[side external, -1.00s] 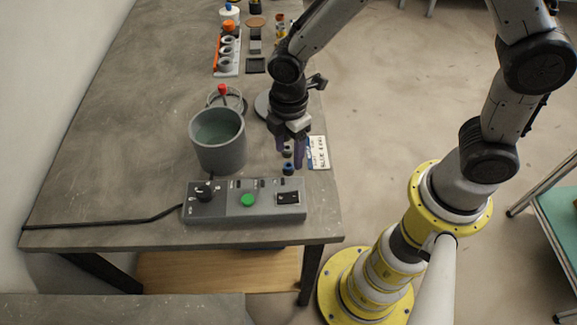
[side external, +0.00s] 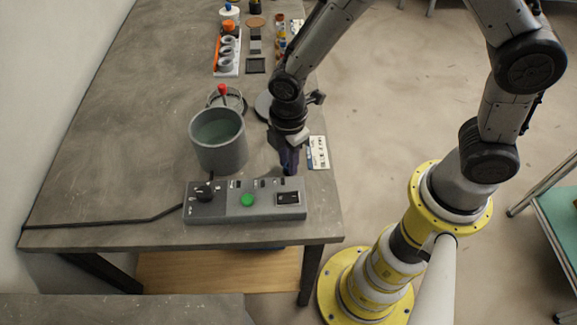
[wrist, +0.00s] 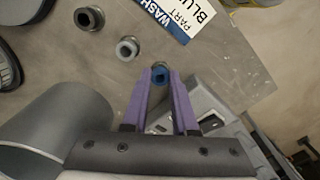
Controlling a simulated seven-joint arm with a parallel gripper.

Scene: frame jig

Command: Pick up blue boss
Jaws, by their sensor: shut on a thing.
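I cannot tell whether the boss still touches the table.
A control box (side external: 230,212) with a green button stands in front of my gripper. A grey pot (side external: 215,158) stands to the left. A white label card (side external: 318,152) lies to the right. Two grey ringed pieces (wrist: 127,48) (wrist: 88,18) lie nearby on the table (side external: 120,130).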

